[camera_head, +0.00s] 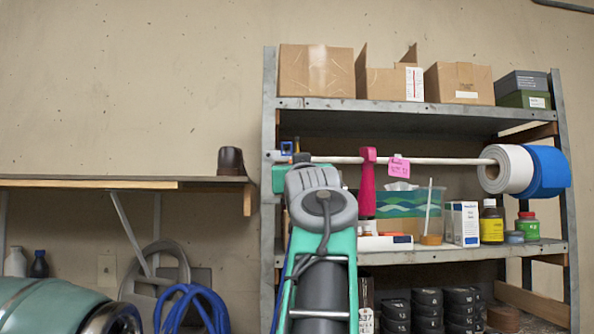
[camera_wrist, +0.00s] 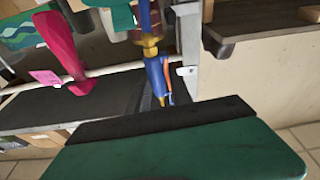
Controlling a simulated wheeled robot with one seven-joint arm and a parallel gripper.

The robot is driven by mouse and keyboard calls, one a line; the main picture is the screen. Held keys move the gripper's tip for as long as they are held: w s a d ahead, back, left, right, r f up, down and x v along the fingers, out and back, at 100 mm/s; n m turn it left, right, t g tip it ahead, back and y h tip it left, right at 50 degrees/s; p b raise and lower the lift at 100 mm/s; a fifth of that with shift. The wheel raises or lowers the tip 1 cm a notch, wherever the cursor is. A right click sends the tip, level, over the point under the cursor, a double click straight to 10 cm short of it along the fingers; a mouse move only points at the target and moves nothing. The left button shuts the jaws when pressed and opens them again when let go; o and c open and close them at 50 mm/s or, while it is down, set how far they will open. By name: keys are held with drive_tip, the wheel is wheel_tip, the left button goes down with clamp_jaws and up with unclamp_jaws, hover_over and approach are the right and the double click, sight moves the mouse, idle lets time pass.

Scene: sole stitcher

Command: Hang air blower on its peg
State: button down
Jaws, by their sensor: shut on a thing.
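My gripper (camera_head: 292,166) is raised at the left end of the middle shelf bay, beside the grey shelf post. It is shut on the air blower, whose blue part (camera_head: 286,149) shows just above my gripper. In the wrist view, the air blower (camera_wrist: 156,78) has a blue body, a brass fitting and an orange part. Its grip lies partly hidden at my gripper (camera_wrist: 147,18).
A magenta tool (camera_head: 367,190) with a pink tag hangs on the rod, right of my gripper. White and blue rolls (camera_head: 507,168) sit at its right end. A brown cup (camera_head: 231,161) stands on the wall shelf (camera_head: 90,182) at left. Boxes (camera_head: 316,70) fill the top shelf.

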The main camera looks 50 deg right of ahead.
drive_tip(key=shift+p+x, duration=0.5)
drive_tip(key=shift+x, duration=0.45)
drive_tip(key=shift+w+d+f, duration=0.3)
drive_tip(key=shift+w+d, duration=0.05)
idle(0.6)
drive_tip(key=shift+f, duration=0.35)
idle(0.3)
idle(0.4)
drive_tip(key=c, duration=1.1)
unclamp_jaws()
drive_tip(key=shift+o, duration=0.7)
drive_tip(key=shift+d, duration=0.1)
drive_tip(key=shift+o, duration=1)
